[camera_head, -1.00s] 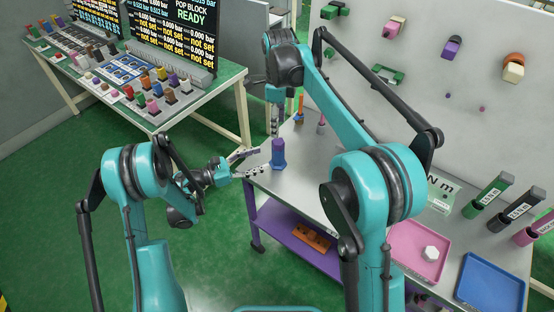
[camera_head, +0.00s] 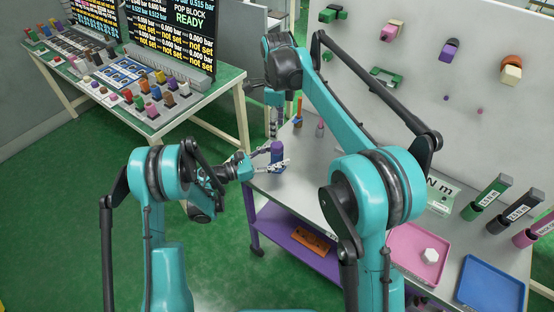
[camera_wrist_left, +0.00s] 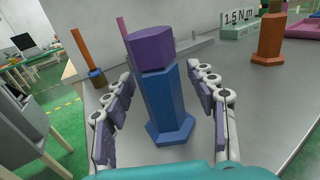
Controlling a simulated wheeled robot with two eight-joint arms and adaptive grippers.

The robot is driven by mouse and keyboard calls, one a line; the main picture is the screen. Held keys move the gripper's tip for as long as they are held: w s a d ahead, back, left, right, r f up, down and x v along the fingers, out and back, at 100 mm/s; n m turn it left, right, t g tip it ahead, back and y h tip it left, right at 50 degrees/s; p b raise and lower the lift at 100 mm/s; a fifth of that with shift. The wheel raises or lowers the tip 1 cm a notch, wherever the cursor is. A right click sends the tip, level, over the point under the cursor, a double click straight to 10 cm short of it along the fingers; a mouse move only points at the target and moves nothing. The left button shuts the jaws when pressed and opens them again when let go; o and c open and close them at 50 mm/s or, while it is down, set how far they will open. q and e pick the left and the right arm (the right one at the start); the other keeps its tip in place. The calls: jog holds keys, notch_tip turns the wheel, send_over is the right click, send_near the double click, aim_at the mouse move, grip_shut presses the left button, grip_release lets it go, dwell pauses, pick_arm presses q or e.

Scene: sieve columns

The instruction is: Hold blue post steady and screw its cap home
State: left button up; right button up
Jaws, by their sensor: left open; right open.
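The blue post (camera_wrist_left: 167,105) stands upright on the grey worktop on its wide hexagonal foot. A purple hexagonal cap (camera_wrist_left: 150,47) sits on its top; in the head view the cap (camera_head: 277,146) shows above my left fingers. My left gripper (camera_head: 272,162) is open around the post. In the left wrist view its fingers (camera_wrist_left: 162,78) stand on either side of the post, with gaps visible. My right gripper (camera_head: 273,130) points down above and just behind the cap, apart from it as far as I can tell. Its fingers are seen nearly edge-on.
Thin orange (camera_wrist_left: 86,50) and pink posts stand behind on the worktop (camera_head: 312,170). An orange-brown post (camera_wrist_left: 270,40) stands farther right. A pink tray (camera_head: 405,262) holding a white hexagonal piece and a blue tray (camera_head: 490,285) lie to the right. Bare worktop surrounds the blue post.

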pick_arm(q)
grip_shut()
